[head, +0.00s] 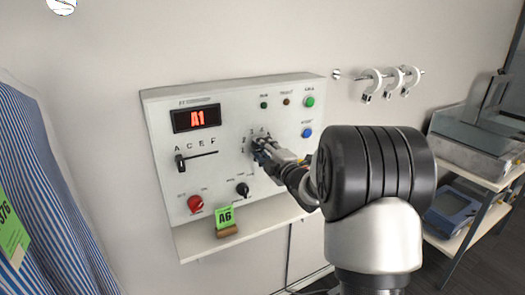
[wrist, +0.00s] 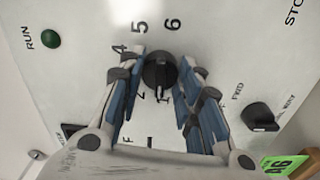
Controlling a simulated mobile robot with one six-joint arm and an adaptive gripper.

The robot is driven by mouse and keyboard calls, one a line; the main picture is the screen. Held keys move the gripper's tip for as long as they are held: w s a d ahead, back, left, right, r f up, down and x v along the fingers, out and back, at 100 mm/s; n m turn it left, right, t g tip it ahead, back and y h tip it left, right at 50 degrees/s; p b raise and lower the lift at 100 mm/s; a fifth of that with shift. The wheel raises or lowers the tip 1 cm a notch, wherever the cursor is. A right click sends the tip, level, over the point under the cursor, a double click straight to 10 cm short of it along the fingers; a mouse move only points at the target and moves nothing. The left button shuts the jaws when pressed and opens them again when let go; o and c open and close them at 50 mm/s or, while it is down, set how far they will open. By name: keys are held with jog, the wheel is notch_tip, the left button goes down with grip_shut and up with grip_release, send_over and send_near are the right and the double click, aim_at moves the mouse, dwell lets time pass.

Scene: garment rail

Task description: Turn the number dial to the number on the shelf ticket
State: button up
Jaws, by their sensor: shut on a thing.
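The number dial (wrist: 159,72) is a black round knob on the white control panel (head: 160,140). In the wrist view its pointer bar faces the 1; 4, 5 and 6 are printed on the opposite side. My gripper (wrist: 164,62) is shut on the dial, one finger on each side; in the head view my gripper (head: 259,146) largely hides the knob. The red display (head: 196,118) reads A1. The green shelf ticket (head: 225,216) reads A6 and stands in a brown holder on the shelf; its edge also shows in the wrist view (wrist: 281,168).
The panel also carries a letter slider (head: 180,163) at A, a red knob (head: 195,203), a small black knob (head: 242,190), and green (head: 309,101) and blue (head: 307,132) buttons. A striped shirt (head: 40,190) hangs at left. White rings (head: 390,80) and a shelf rack (head: 475,175) are at right.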

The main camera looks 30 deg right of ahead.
jog(key=m, duration=0.5)
jog(key=m+p, duration=0.1)
jog(key=m, duration=0.3)
jog(key=shift+m, duration=0.4)
jog(key=m+p, duration=0.2)
jog(key=m, duration=0.3)
jog(key=shift+m, duration=0.3)
jog(key=shift+m+p, duration=5.25)
jog(key=shift+m, duration=6.15)
jog(key=o, duration=1.1)
